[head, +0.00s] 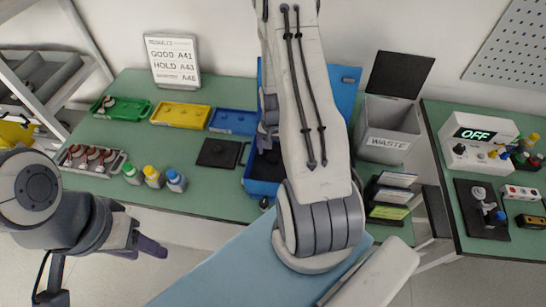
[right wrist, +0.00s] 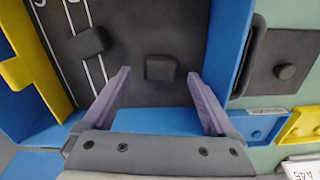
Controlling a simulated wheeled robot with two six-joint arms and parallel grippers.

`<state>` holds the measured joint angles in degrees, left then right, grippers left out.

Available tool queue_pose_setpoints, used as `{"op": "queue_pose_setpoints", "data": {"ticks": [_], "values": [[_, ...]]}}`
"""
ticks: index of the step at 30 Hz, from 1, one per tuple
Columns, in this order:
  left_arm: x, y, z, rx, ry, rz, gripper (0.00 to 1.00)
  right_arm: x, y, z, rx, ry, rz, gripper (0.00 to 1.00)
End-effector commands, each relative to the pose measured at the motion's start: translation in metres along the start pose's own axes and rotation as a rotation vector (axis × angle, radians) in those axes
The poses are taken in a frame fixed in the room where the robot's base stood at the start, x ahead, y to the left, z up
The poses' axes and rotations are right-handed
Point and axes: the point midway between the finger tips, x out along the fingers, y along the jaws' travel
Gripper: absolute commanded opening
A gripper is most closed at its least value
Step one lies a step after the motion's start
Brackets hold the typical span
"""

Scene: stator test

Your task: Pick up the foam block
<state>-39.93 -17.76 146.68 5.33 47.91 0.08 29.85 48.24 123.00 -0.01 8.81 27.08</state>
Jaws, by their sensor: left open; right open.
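A small dark foam block (right wrist: 160,68) lies on the dark floor of the open blue case (right wrist: 228,50) in the right wrist view. A second small dark block (right wrist: 88,43) lies further left, over white lines; I cannot tell for certain what it is. My right gripper (right wrist: 159,76) is open above the case, its purple fingertips on either side of the first block in the picture, holding nothing. In the head view my right arm hides most of the blue case (head: 259,187) and the block. My left gripper (head: 150,246) is open and empty in front of the table, at lower left.
The green table (head: 215,202) also holds a black pad (head: 218,152), a yellow tray (head: 180,115), a green tray (head: 122,107) and several capped bottles (head: 153,176). A waste bin (head: 388,128) and a card rack (head: 388,197) stand right of the case. A yellow piece (right wrist: 30,65) borders the case floor.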

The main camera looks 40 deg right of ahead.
Motion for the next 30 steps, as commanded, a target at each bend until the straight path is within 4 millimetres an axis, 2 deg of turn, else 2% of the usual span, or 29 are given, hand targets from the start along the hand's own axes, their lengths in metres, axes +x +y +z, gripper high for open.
{"op": "queue_pose_setpoints", "data": {"ticks": [1,6,15,17,18,22,23,30], "values": [[-0.006,0.001,0.0,0.0,0.0,0.0,0.5,0.004,0.0,0.001,0.0,-0.003,0.002,0.91],[-0.009,0.001,-0.001,-0.001,0.0,0.0,0.5,0.024,0.0,0.0,0.0,-0.001,0.001,0.91],[-0.009,0.001,-0.001,-0.001,0.0,0.0,0.5,0.029,-0.001,-0.001,0.0,0.001,-0.001,0.91],[-0.009,0.001,-0.001,-0.001,0.0,0.0,0.5,0.029,-0.001,-0.001,0.0,0.001,-0.001,0.72],[-0.009,0.001,-0.001,-0.001,0.0,0.0,0.5,0.029,-0.001,-0.001,0.0,0.001,-0.001,0.57],[-0.009,0.001,-0.001,-0.001,0.0,0.0,0.5,0.029,-0.001,0.0,0.0,0.001,0.0,0.07],[-0.009,0.001,-0.001,-0.001,0.0,0.0,0.5,0.029,-0.001,-0.001,0.0,0.001,0.0,0.04],[-0.009,0.001,-0.001,-0.001,0.0,0.0,0.5,0.028,-0.001,-0.001,0.0,0.001,-0.001,0.03]]}}
